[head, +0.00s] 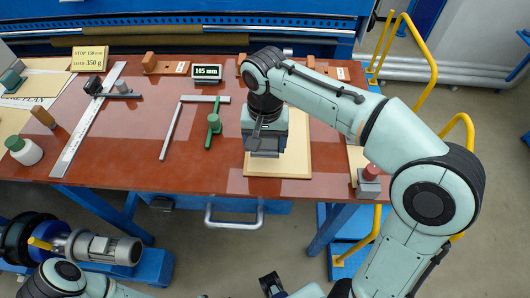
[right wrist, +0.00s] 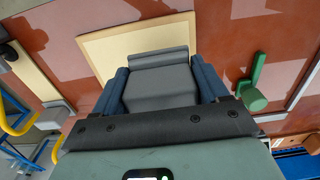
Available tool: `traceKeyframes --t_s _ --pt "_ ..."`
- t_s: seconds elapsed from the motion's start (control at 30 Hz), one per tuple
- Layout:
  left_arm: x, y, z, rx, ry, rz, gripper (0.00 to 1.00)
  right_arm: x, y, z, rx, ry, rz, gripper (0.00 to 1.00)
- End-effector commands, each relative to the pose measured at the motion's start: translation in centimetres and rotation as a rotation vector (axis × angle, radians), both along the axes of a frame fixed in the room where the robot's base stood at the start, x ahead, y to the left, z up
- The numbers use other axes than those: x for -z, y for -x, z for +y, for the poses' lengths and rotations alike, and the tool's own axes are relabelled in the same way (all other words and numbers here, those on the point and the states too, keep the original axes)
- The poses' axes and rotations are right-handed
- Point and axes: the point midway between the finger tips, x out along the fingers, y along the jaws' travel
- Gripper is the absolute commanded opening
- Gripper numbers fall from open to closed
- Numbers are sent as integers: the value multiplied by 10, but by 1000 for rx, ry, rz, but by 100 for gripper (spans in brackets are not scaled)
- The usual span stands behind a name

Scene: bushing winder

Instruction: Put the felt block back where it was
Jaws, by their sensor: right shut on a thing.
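My right gripper (head: 264,152) reaches down over the pale board (head: 292,172) near the table's front edge. In the right wrist view its two blue fingers (right wrist: 161,88) are shut on the sides of a grey felt block (right wrist: 160,85). The block is over the pale board, which also shows in the right wrist view (right wrist: 100,47). I cannot tell whether the block touches the board. In the head view the gripper and wrist largely hide the block. A dark part at the bottom edge may be my left gripper (head: 271,284); its fingers are unclear.
A green tool (head: 213,123) and a metal square (head: 171,129) lie left of the board. A small display (head: 207,73) stands behind. A grey block with a red knob (head: 369,178) is at the right edge. A long ruler (head: 88,120) lies on the left.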

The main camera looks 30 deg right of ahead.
Motion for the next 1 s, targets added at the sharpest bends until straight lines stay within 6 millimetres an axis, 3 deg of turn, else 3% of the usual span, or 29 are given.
traceKeyframes --t_s 0.3,0.7,0.73,0.8,1.0 --pt "9 3 0 0 0 3 43 41 0 0 1 0 1 45" --pt "11 4 0 0 0 4 43 46 0 0 0 0 1 45" --pt "11 4 0 0 0 4 43 46 0 0 0 0 1 77" --pt "10 4 0 0 0 4 43 46 0 0 0 0 1 99" --pt "10 4 0 0 0 4 43 45 0 0 0 0 1 99"
